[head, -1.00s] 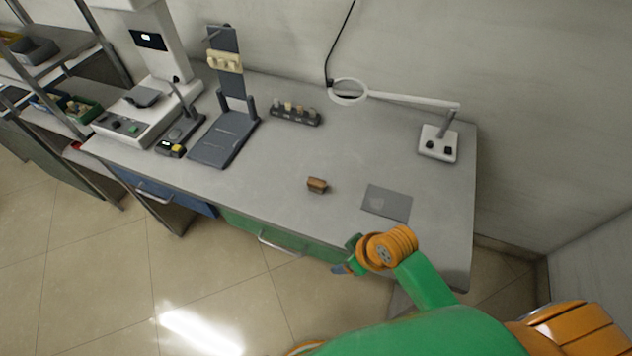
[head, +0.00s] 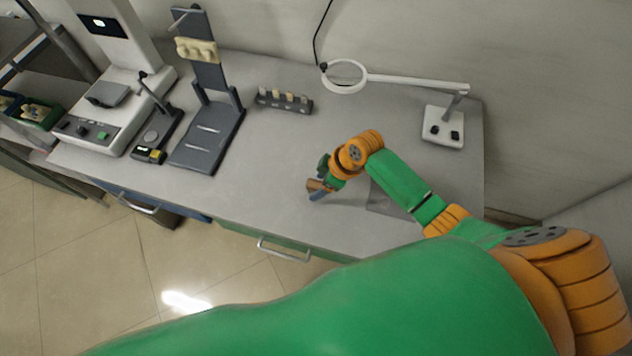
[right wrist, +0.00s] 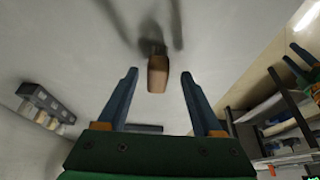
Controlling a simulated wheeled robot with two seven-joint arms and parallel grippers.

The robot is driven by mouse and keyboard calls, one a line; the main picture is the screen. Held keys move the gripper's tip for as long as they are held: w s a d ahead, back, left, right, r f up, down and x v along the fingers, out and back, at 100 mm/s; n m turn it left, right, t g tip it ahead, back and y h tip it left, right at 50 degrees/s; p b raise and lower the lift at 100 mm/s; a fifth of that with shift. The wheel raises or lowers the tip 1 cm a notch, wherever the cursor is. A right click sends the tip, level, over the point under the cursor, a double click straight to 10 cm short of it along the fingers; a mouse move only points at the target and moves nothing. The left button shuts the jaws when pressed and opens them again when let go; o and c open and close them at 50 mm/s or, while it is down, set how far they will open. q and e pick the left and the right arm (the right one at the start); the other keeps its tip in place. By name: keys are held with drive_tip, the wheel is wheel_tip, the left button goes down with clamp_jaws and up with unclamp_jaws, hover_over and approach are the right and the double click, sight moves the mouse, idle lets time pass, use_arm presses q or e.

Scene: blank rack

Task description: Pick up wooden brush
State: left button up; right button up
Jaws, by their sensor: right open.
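The wooden brush (right wrist: 158,72) is a small brown block on the grey table. In the right wrist view it lies ahead of and between the two finger tips of my right gripper (right wrist: 159,74), with a clear gap on each side. In the head view the brush (head: 313,185) shows at the fingers of my right gripper (head: 319,187), partly covered by them. The right gripper is open and holds nothing.
A grey flat mat (head: 386,200) lies partly under my right arm. A magnifier lamp (head: 443,124) stands at the back right. A small peg rack (head: 284,101), a dark stand (head: 208,130) and a white instrument (head: 105,105) stand to the left. The table's front middle is clear.

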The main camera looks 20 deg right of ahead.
drive_tip(key=shift+a+f, duration=0.25)
drive_tip(key=shift+f, duration=0.45)
drive_tip(key=shift+w+f, duration=0.2)
drive_tip(key=shift+f, duration=0.05)
drive_tip(key=shift+w+f, duration=0.2)
drive_tip(key=shift+w, duration=0.15)
drive_tip(key=shift+s+r, duration=0.15)
drive_tip(key=shift+s, duration=0.05)
clamp_jaws()
drive_tip(key=shift+w, duration=0.1)
